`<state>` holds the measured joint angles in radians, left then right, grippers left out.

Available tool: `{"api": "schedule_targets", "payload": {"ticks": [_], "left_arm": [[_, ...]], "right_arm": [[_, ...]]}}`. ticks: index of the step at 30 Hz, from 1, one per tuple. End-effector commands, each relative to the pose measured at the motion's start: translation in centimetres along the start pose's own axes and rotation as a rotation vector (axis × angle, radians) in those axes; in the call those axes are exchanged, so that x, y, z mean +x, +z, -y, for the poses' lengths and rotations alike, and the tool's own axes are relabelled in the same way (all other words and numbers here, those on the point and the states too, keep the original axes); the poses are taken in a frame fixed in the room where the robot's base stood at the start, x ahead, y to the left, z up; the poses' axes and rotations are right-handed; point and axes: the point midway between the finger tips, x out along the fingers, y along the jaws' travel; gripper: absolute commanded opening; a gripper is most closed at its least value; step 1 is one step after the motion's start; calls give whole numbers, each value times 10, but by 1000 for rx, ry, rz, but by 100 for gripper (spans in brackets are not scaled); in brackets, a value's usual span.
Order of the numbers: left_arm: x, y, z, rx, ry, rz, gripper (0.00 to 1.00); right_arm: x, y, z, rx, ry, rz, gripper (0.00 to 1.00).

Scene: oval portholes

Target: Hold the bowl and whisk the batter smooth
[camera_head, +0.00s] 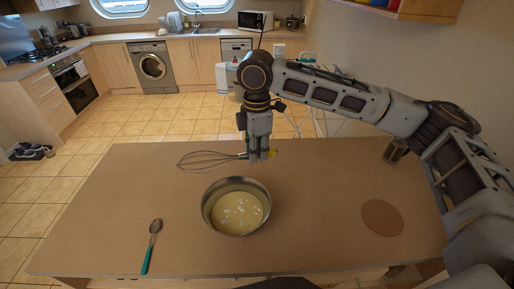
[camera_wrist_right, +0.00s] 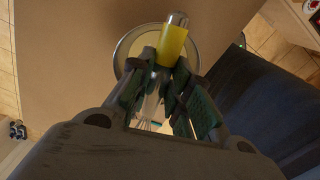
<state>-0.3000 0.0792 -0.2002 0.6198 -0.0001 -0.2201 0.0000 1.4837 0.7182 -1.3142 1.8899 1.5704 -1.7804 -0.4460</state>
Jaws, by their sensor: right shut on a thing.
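A steel bowl (camera_head: 204,213) stands on the table and holds pale yellow batter (camera_head: 237,214) with white lumps. My right gripper (camera_head: 259,156) is above the table, just behind and right of the bowl in the head view. It is shut on the handle of a whisk (camera_head: 205,159). The whisk lies roughly level in the air, its wire loops pointing left, clear of the batter. In the right wrist view the yellow end of the whisk handle (camera_wrist_right: 171,45) shows between the fingers, with the bowl rim (camera_wrist_right: 124,50) behind it. My left gripper is out of view.
A spoon with a teal handle (camera_head: 149,250) lies left of the bowl on the wooden table (camera_head: 320,215). A round brown mat (camera_head: 382,217) lies at the right. A glass jar (camera_head: 394,151) stands at the back right. The table between bowl and mat is clear.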

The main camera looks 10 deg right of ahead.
Motion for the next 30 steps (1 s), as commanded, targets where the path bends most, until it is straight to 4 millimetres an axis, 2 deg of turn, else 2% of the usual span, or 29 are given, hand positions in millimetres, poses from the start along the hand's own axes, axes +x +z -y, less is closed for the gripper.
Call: {"api": "schedule_targets", "payload": {"ticks": [6,12,30], "left_arm": [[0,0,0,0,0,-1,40],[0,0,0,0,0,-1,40],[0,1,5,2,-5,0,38]], "right_arm": [[0,0,1,-154,0,0,0],[0,0,1,-229,0,0,0],[0,0,1,-240,0,0,0]]}}
